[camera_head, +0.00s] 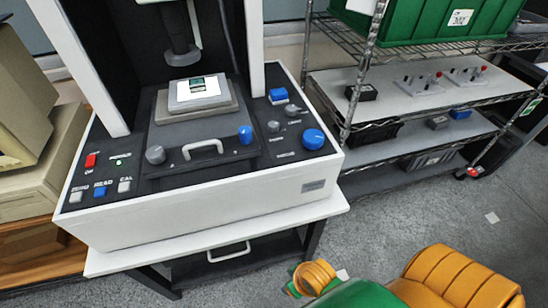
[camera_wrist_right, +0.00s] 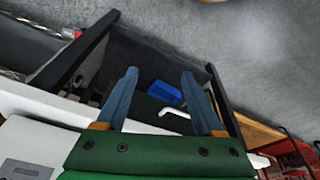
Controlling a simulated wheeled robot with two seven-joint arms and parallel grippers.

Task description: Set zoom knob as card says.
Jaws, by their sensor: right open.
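The measuring machine (camera_head: 200,222) stands on a white-topped stand. Its right panel has a large blue knob (camera_head: 312,139), two smaller grey knobs (camera_head: 291,110) and a blue control (camera_head: 278,96) at the back. Their labels are too small to read, so I cannot tell which is the zoom knob. A white card-like piece with a green patch (camera_head: 198,89) lies on the stage; its text is unreadable. My right gripper (camera_wrist_right: 160,95) is open and empty in the right wrist view, its blue fingers apart over the stand's dark lower part. My left gripper is not in view.
A red switch (camera_head: 91,160) and several buttons sit on the machine's left panel. A white handle (camera_head: 203,147) and two knobs are at the stage front. A wire shelf (camera_head: 400,100) with a green crate (camera_head: 430,20) stands right. Grey floor is free in front of it.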

